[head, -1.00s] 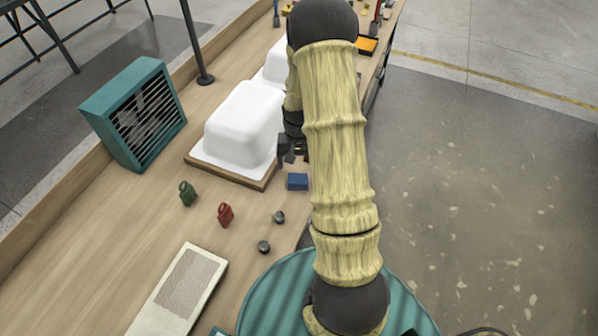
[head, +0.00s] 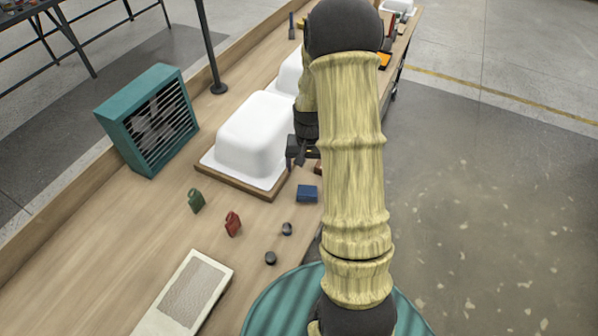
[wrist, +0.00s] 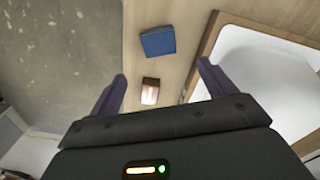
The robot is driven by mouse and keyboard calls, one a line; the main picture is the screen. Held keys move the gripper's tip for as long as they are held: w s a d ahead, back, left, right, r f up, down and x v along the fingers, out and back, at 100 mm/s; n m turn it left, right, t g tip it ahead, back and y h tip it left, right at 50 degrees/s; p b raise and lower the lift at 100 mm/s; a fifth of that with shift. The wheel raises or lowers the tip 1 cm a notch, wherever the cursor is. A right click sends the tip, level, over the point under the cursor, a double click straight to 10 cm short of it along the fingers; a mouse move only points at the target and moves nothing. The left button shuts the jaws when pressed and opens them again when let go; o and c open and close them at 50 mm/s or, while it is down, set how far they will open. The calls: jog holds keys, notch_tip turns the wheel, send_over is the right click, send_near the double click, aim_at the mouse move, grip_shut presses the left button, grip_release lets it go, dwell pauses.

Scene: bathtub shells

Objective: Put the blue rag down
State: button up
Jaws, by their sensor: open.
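The blue rag (head: 307,193) lies flat and folded on the wooden bench, near its right edge and just right of the white tub shell's board. In the wrist view the rag (wrist: 158,41) lies beyond my fingertips, apart from them. My gripper (head: 297,163) is over the bench beside the white shell, partly hidden by my arm. In the wrist view my gripper (wrist: 162,72) has its two fingers wide apart with nothing held.
A white tub shell (head: 250,135) on a wooden board stands left of my gripper. A teal heater-like box (head: 150,120) stands farther left. Green (head: 195,200) and red (head: 233,223) small items and two dark knobs (head: 271,258) lie nearer. Bare bench surrounds them.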

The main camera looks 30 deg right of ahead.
jog(key=s+a+r+n+t, duration=0.2)
jog(key=s+a+r+n, duration=0.3)
jog(key=s+a+r, duration=0.8)
jog(key=shift+a+n+t, duration=0.3)
jog(key=shift+n, duration=0.1)
jog(key=shift+o, duration=0.5)
jog(key=w+d+f+m+g+b, duration=0.2)
jog(key=w+d+f+m, duration=0.4)
jog(key=w+d, duration=0.7)
notch_tip(320, 180, down, 2)
jog(key=shift+d+g+b, duration=0.3)
jog(key=shift+d+b, duration=0.05)
jog(key=shift+b, duration=0.3)
